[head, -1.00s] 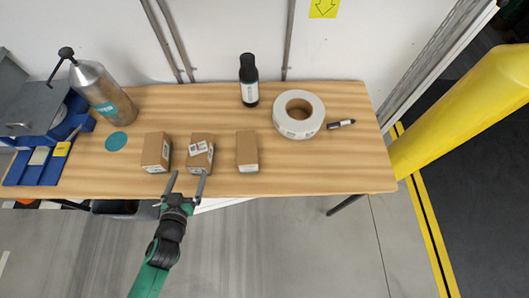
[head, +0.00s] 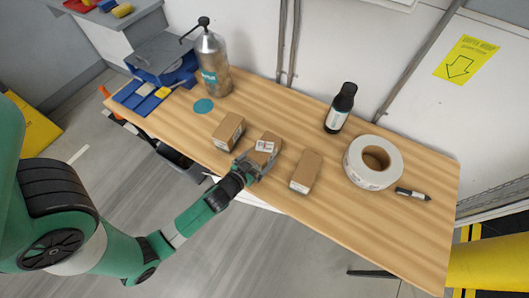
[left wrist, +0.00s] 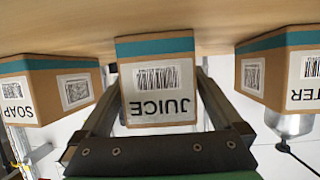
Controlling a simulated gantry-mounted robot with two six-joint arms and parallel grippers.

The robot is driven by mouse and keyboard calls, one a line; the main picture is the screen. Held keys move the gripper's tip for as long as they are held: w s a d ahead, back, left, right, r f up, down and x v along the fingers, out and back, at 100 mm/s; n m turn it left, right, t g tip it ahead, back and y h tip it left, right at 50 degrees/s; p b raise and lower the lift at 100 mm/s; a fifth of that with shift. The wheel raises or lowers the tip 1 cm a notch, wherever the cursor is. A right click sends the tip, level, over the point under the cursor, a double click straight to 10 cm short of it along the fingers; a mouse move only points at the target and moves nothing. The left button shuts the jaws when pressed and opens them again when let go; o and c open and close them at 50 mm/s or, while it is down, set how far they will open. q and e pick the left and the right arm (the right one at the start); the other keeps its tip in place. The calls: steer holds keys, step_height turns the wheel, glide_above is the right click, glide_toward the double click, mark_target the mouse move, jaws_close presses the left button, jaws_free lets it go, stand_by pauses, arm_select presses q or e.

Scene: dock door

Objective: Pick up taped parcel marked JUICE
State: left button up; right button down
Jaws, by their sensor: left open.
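The parcel marked JUICE (left wrist: 158,85) is a brown box with teal tape, a barcode label and upside-down lettering in the left wrist view. In the head view it is the middle parcel (head: 265,147), with a white label on top. My left gripper (head: 255,164) is at its near side. The left gripper (left wrist: 155,100) is open, with one finger on each side of the JUICE box; whether they touch it cannot be told. A parcel marked SOAP (left wrist: 40,88) and one whose lettering ends in TER (left wrist: 285,65) flank it. My right gripper is not in view.
Brown parcels stand left (head: 229,131) and right (head: 306,171) of the middle one on the wooden table (head: 350,230). A dark bottle (head: 341,108), tape roll (head: 360,178) and marker (head: 412,194) are to the right. A metal bottle (head: 214,65) and blue tray (head: 140,101) are left.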

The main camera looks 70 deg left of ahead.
arm_select(q)
steer(key=x, duration=0.3)
steer(key=shift+w+a, duration=0.15)
steer(key=shift+w, duration=0.15)
steer(key=c, duration=1.4)
steer(key=shift+r, duration=0.1)
steer(key=shift+c, duration=0.8)
steer(key=shift+r, duration=0.1)
